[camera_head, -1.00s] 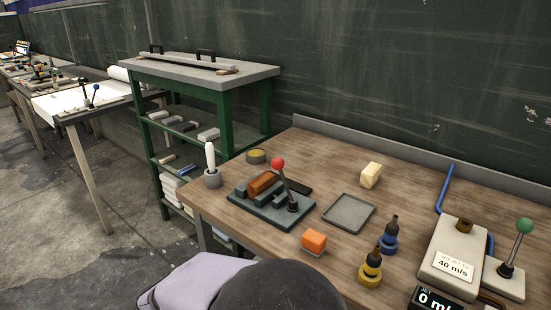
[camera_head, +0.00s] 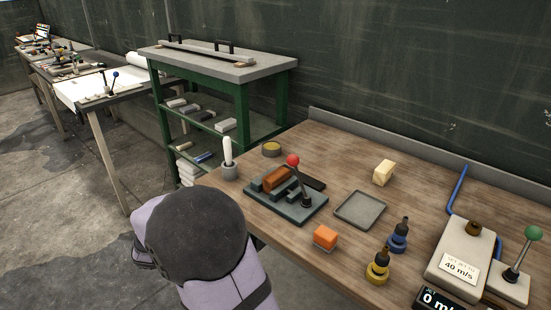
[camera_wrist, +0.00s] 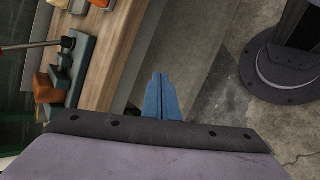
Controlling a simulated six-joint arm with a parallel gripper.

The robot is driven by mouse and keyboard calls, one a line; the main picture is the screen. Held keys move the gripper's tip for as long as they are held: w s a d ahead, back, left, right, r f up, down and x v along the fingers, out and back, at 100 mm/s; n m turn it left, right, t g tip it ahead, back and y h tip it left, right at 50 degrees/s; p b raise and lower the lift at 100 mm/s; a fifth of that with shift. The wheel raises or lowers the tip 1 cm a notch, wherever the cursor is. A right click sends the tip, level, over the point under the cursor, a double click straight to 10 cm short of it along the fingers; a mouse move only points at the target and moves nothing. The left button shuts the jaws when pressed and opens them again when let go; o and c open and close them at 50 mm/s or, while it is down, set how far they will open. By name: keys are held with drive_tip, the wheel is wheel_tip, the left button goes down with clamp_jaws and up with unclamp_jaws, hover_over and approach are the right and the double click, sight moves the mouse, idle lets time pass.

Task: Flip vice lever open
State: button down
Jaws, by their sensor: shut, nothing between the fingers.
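The vice (camera_head: 300,213) sits on the wooden bench, a dark grey-green plate with jaws around a brown block (camera_head: 276,178). Its lever (camera_head: 300,182) stands nearly upright at the right side and ends in a red ball. In the wrist view the vice (camera_wrist: 78,68) is at the upper left, and the lever (camera_wrist: 35,45) runs to the left edge, with its red ball mostly cut off. My gripper (camera_wrist: 158,78) shows as blue fingers, shut and empty, beyond the bench's edge and apart from the vice. The fingers are not visible in the head view.
An orange block (camera_head: 325,236), an empty grey tray (camera_head: 360,209), a pale yellow block (camera_head: 383,172), and yellow (camera_head: 378,268) and blue (camera_head: 398,238) bottles stand around the vice. A white stick in a cup (camera_head: 229,170) is to its left. A green shelf (camera_head: 240,110) stands behind.

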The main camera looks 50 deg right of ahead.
sight(298, 174)
drive_tip(key=w+d+r+t+h+p, duration=0.1)
drive_tip(key=w+d+r+h, duration=0.3)
drive_tip(key=w+r, duration=0.2)
drive_tip(key=w+d+r+t+h+p, duration=0.1)
drive_tip(key=w+d+r+h+p, duration=0.1)
drive_tip(key=w+d+r+h, duration=0.3)
wheel_tip(298, 174, up, 4)
drive_tip(key=shift+w+d+r+n, duration=0.15)
drive_tip(key=shift+w+n, duration=0.15)
drive_tip(key=shift+w, duration=0.75)
drive_tip(key=shift+d, duration=0.1)
drive_tip(key=s+d+p, duration=0.1)
drive_tip(key=d, duration=0.2)
drive_tip(key=s+d+p, duration=0.1)
drive_tip(key=d+p, duration=0.1)
drive_tip(key=d, duration=0.2)
drive_tip(key=s+d+r+p, duration=0.1)
drive_tip(key=d, duration=0.2)
drive_tip(key=shift+d, duration=0.15)
drive_tip(key=shift+s+d+p, duration=0.15)
drive_tip(key=shift+s+p, duration=0.2)
drive_tip(key=shift+s, duration=0.35)
drive_tip(key=shift+s+b, duration=0.1)
drive_tip(key=shift+b, duration=0.35)
